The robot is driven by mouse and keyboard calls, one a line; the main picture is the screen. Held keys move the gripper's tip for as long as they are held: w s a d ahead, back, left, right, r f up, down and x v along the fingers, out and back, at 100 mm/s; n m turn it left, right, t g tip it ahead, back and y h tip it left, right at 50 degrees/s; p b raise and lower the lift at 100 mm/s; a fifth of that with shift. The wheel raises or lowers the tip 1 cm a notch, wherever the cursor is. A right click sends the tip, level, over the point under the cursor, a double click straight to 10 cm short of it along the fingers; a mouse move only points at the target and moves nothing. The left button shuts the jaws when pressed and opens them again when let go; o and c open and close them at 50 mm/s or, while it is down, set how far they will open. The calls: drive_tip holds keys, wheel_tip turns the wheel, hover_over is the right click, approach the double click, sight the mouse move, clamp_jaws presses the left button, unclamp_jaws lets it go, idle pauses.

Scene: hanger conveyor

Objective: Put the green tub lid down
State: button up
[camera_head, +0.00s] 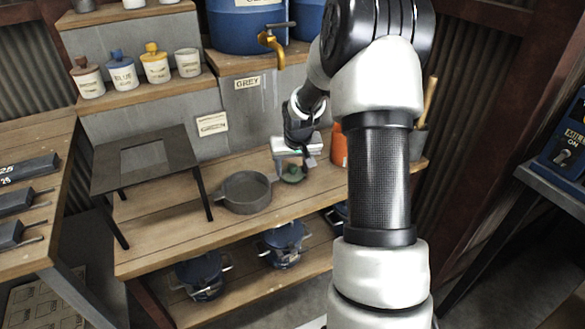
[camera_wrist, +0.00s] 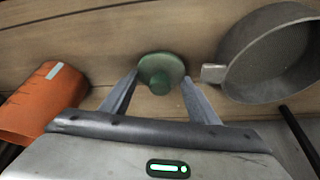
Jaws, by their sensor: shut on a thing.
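The green tub lid (camera_head: 293,174) is a small round disc with a knob, at the middle of the wooden bench in the head view. In the wrist view the green tub lid (camera_wrist: 160,70) lies between my two finger tips. My gripper (camera_head: 294,163) points down over the bench and is shut on the lid; its fingers also show in the wrist view (camera_wrist: 160,82). The lid is low over the boards; I cannot tell whether it touches them.
A grey round pan (camera_head: 246,192) stands to the left of the lid in the head view. An orange container (camera_head: 339,147) stands to its right, partly behind my arm. A dark small table (camera_head: 165,160) is further left. Bare boards lie around the lid.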

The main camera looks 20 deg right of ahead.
drive_tip(key=shift+f, duration=0.2)
drive_tip(key=o, duration=1)
drive_tip(key=shift+r, duration=0.35)
drive_tip(key=p+v, duration=0.3)
drive_tip(key=v, duration=0.8)
drive_tip(key=shift+s+r, duration=0.2)
drive_tip(key=shift+r, duration=0.1)
